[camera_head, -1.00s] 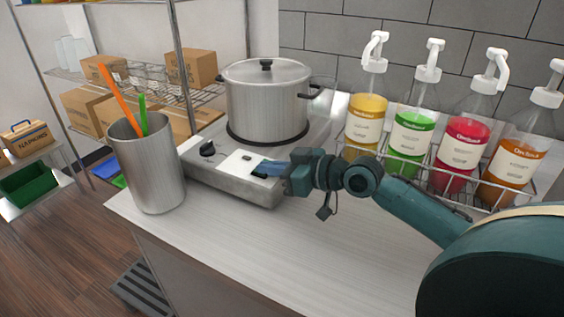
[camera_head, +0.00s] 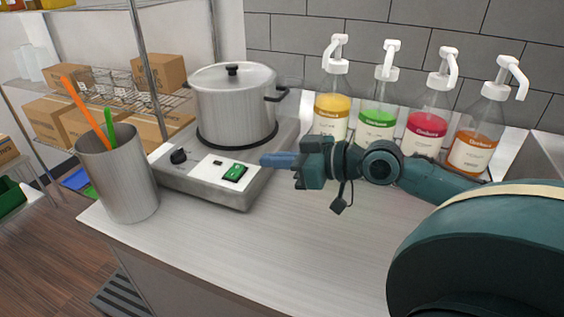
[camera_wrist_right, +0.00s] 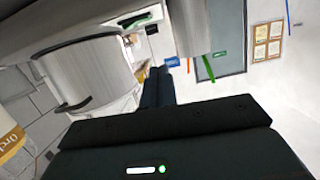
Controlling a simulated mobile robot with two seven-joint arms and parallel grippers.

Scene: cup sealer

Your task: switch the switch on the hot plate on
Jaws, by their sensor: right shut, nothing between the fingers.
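The hot plate (camera_head: 200,192) is a silver box on the counter with a large lidded pot (camera_head: 233,105) on it. Its front panel has a black knob (camera_head: 179,157) and a green rocker switch (camera_head: 235,173) on a white plate. The switch is lit bright green and uncovered. My right gripper (camera_head: 266,160) is shut and empty, just right of the switch and apart from it. In the right wrist view its shut fingers (camera_wrist_right: 157,87) point toward the upper middle, with the pot at the left. My left gripper is not in view.
A metal cup (camera_head: 118,180) with an orange and a green stick stands left of the hot plate. Several pump bottles (camera_head: 378,125) stand in a rack behind my right arm. The counter front (camera_head: 260,250) is clear. Shelves with boxes (camera_head: 158,72) are at the back left.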

